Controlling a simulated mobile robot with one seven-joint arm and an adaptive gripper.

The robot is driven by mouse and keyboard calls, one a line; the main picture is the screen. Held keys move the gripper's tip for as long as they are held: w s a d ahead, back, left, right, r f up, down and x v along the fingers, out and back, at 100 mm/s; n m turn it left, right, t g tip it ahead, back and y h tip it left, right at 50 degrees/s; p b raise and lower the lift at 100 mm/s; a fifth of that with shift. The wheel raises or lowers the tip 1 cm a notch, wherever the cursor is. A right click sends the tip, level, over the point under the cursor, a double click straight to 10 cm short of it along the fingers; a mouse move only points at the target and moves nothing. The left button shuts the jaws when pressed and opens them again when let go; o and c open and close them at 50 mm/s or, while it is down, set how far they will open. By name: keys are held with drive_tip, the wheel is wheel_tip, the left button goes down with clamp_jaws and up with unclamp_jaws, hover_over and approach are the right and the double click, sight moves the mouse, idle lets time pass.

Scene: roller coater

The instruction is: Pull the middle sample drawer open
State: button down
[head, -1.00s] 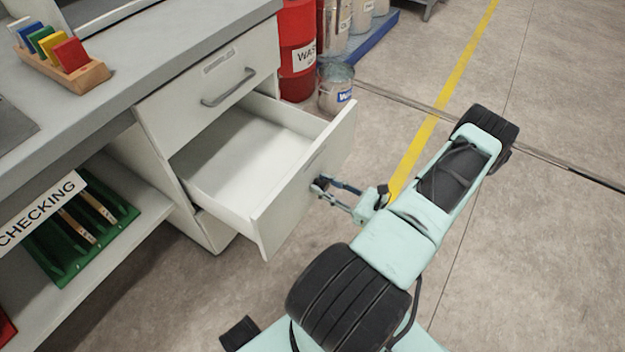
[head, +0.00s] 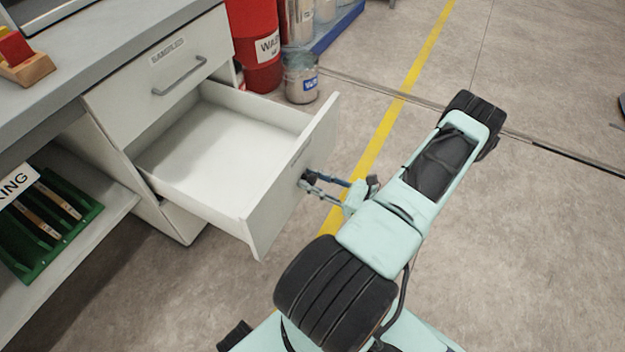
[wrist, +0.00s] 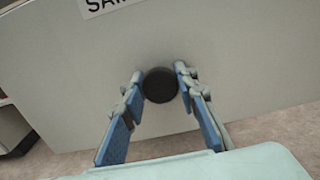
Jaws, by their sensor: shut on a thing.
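The middle sample drawer (head: 262,222) is white, stands well out of the cabinet and looks empty inside. Its front panel also fills much of the wrist view (wrist: 225,60), with part of a label at the top. A round dark knob (wrist: 160,85) sits on this front. My gripper (head: 311,179) is at the drawer front, with its fingers on the knob. In the wrist view my gripper (wrist: 160,90) has one blue-padded finger on each side of the knob, shut on it. The head view shows the knob only partly, behind the fingers.
A closed drawer (head: 165,85) with a bar handle is above. A green rack (head: 50,225) is on the lower shelf at left. A red waste drum (head: 255,45) and a metal can (head: 301,78) stand behind the drawer.

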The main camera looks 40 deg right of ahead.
drive_tip(key=shift+f, duration=0.1)
drive_tip(key=c, duration=1.5)
unclamp_jaws()
drive_tip(key=v, duration=1.2)
